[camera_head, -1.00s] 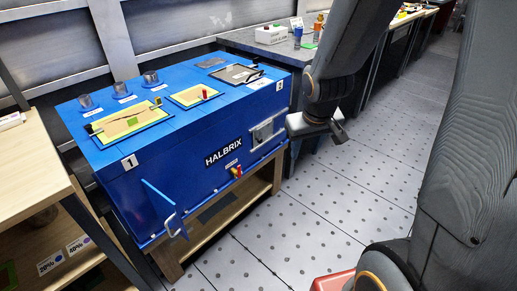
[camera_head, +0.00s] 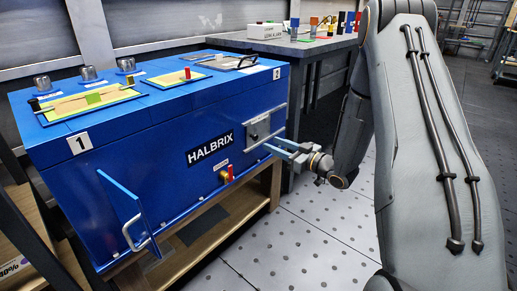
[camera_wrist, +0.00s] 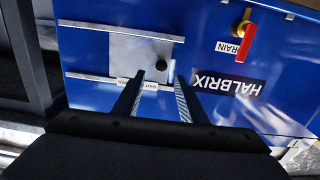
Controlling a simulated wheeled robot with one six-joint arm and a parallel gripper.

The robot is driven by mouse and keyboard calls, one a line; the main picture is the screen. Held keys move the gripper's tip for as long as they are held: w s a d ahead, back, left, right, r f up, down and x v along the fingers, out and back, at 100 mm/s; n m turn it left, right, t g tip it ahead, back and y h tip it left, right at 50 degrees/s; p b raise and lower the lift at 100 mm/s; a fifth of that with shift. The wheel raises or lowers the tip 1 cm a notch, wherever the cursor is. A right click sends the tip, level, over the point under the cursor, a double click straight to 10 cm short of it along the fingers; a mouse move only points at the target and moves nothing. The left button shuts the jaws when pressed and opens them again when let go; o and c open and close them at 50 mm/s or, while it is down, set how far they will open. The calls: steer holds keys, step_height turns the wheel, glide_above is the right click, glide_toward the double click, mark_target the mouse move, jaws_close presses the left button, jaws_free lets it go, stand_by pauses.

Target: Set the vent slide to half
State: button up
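The vent slide is a silver plate (camera_head: 259,128) with a small dark knob, set between two rails on the front right of the blue HALBRIX box (camera_head: 130,140). In the wrist view the slide plate (camera_wrist: 135,50) shows with its round black knob (camera_wrist: 161,65). A small white label (camera_wrist: 137,84), too blurred to read fully, lies along one rail. My gripper (camera_head: 269,142) is in front of the slide, pointing at it. In the wrist view my gripper (camera_wrist: 159,76) is open, with the knob between the line of its fingertips or just past them; contact is not visible.
A red-and-yellow drain valve (camera_head: 227,175) sticks out of the box front, left of the slide. A small blue door (camera_head: 125,212) stands open at the front left. A grey workbench (camera_head: 300,45) with bottles is behind. The floor in front (camera_head: 290,235) is clear.

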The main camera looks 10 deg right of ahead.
mark_target(257, 138)
steer(key=shift+y, duration=0.3)
steer(key=b+x, duration=0.2)
steer(key=x, duration=0.5)
steer(key=shift+w+a+f, duration=0.1)
steer(key=shift+w+a, duration=0.15)
steer(key=shift+w, duration=0.05)
jaws_close()
